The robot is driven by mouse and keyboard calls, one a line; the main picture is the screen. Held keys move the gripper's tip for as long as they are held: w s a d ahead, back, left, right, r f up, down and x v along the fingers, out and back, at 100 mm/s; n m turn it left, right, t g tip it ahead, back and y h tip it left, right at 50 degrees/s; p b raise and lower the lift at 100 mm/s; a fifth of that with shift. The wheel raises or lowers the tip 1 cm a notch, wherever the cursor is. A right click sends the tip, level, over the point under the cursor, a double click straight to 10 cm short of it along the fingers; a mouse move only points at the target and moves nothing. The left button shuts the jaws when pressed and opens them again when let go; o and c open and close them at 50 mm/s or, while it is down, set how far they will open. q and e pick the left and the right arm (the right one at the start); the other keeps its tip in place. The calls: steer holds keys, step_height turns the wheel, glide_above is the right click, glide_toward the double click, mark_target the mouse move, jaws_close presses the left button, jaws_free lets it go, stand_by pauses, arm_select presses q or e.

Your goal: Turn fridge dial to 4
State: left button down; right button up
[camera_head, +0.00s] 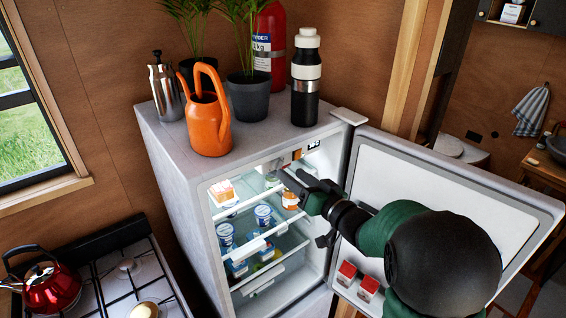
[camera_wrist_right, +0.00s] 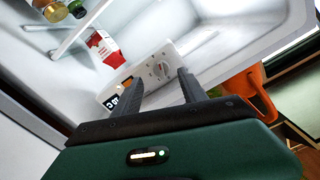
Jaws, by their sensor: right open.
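The fridge (camera_head: 165,165) stands with its door (camera_head: 455,185) swung open to the right. In the right wrist view, a white control panel (camera_wrist_right: 188,52) is on the inner wall, with a round pale dial (camera_wrist_right: 160,70) on it. The number the dial points to is too small to read. My right gripper (camera_wrist_right: 156,78) is open and empty, its two fingers on either side of the dial in that view; contact cannot be told. In the head view, my right gripper (camera_head: 300,184) reaches into the upper part of the fridge. My left gripper is out of view.
Glass shelves hold tubs (camera_head: 263,214) and an orange-topped jar (camera_head: 290,200) close to my gripper. A red and white carton (camera_wrist_right: 103,47) is near the panel. An orange watering can (camera_head: 208,120) and a bottle (camera_head: 306,78) stand on top. Red cartons (camera_head: 346,273) sit in the door.

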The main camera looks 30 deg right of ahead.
mark_target(278, 165)
steer(key=w+p, duration=0.1)
steer(key=w, duration=0.4)
steer(key=shift+a, duration=0.2)
steer(key=shift+c, duration=0.2)
